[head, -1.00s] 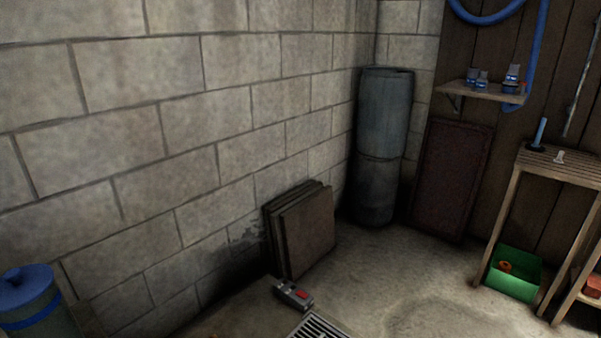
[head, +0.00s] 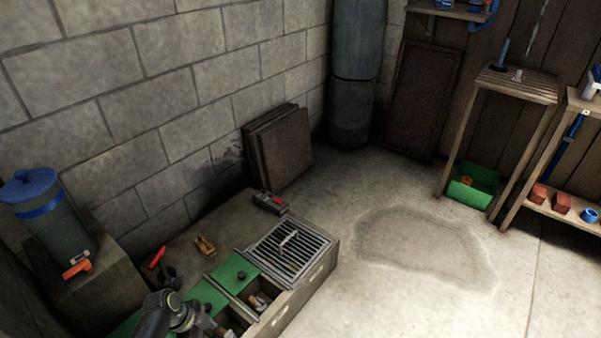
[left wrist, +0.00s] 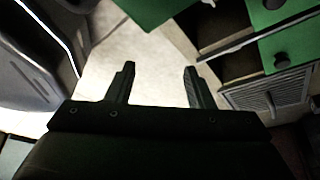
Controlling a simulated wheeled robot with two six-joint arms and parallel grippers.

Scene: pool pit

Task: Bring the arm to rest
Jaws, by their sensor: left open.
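My left gripper (left wrist: 158,76) shows in the left wrist view with its two dark fingers spread apart. Nothing is between them; pale floor shows beyond. In that view, green panels (left wrist: 285,55) and a slatted grate (left wrist: 268,98) are at the upper right, apart from the fingers. In the head view, a dark part of my arm shows at the bottom left, in front of the low box (head: 318,283) with green panels and a grate. The fingers cannot be made out there. My right gripper is not in view.
A blue-lidded canister (head: 52,215) stands left of the box. Brown boards (head: 285,150) lean on the block wall. A green bin (head: 472,187) sits under a wooden table (head: 520,84). Open floor lies right of the box.

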